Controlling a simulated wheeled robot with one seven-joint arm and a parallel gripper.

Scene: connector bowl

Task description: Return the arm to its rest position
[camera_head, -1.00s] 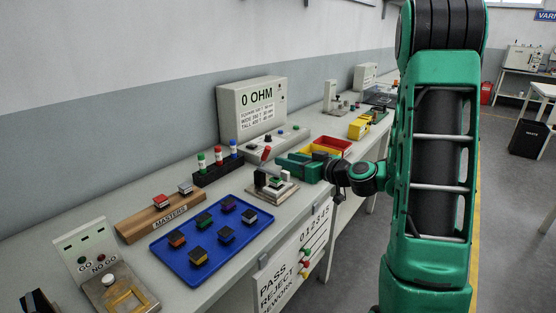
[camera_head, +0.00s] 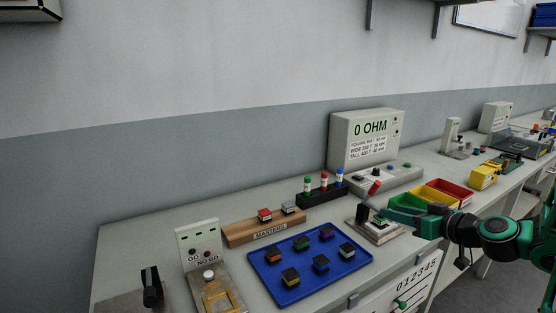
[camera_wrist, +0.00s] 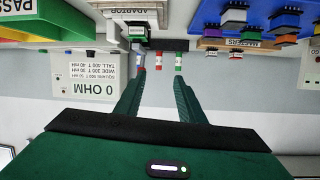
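My gripper (camera_wrist: 157,88) shows in the wrist view with its two green fingers well apart and nothing between them. The wrist view is upside down; past the fingertips are the red and green-capped posts and the 0 OHM box (camera_wrist: 92,78). In the head view my green arm comes in from the right edge, and its gripper end is at the bench front, beside the test fixture (camera_head: 380,230) and overlapping the green bin (camera_head: 405,204) in the picture. The fingertips are hard to make out there. The upper arm is out of view.
A blue tray (camera_head: 345,271) with several small connectors lies on the bench. The MASTERS block (camera_head: 240,234), the go/no-go gauge (camera_head: 198,240) and a black rack (camera_head: 318,195) of colored posts stand around it. Yellow (camera_head: 424,193) and red (camera_head: 466,195) bins are near my arm.

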